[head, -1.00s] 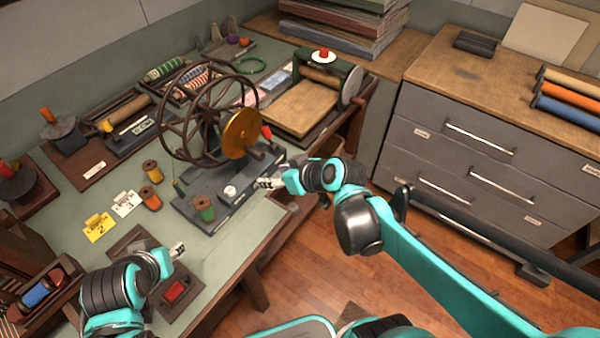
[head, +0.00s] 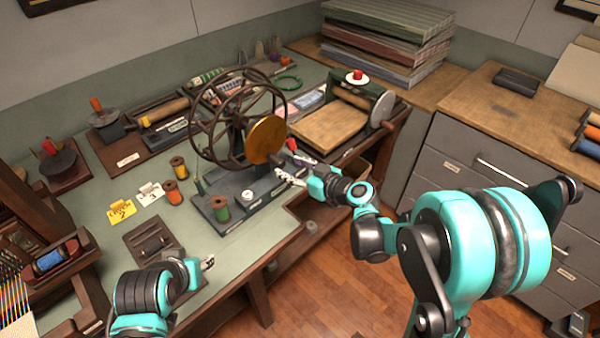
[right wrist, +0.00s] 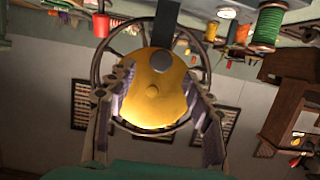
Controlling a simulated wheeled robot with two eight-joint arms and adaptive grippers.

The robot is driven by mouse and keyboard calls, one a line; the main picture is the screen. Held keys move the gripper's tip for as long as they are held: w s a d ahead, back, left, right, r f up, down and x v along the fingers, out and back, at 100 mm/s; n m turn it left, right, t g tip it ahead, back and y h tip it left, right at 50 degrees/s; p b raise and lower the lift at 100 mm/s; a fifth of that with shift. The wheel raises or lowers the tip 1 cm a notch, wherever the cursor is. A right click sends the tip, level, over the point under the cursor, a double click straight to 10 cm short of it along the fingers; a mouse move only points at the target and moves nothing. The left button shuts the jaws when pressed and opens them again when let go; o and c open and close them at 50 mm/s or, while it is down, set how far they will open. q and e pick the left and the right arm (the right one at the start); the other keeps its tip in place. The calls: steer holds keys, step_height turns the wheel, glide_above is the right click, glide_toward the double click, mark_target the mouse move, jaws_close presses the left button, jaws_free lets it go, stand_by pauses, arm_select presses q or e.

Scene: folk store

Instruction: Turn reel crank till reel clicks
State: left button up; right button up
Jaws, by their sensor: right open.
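The reel is a dark spoked wheel (head: 225,118) with a gold disc (head: 266,138) on its right side, standing on a grey base (head: 240,195). The crank (head: 278,158) is a short dark arm at the disc, with a red knob (head: 291,144) near it. My right gripper (head: 288,168) is open just beside the crank. In the right wrist view, its fingers (right wrist: 160,95) spread in front of the gold disc (right wrist: 152,88), and a dark crank arm (right wrist: 162,55) crosses the disc's upper part. Contact cannot be told.
A green spool (head: 220,208) stands on the base's front-left end. A press with a wooden board (head: 328,133) stands right of the reel. Drawers (head: 480,165) stand at the right.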

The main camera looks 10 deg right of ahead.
mark_target(282, 163)
steer(key=b+x, duration=0.1)
steer(key=x, duration=0.5)
steer(key=shift+w+a, duration=0.2)
steer(key=shift+w, duration=0.05)
steer(key=c, duration=0.9)
steer(key=shift+c, duration=0.2)
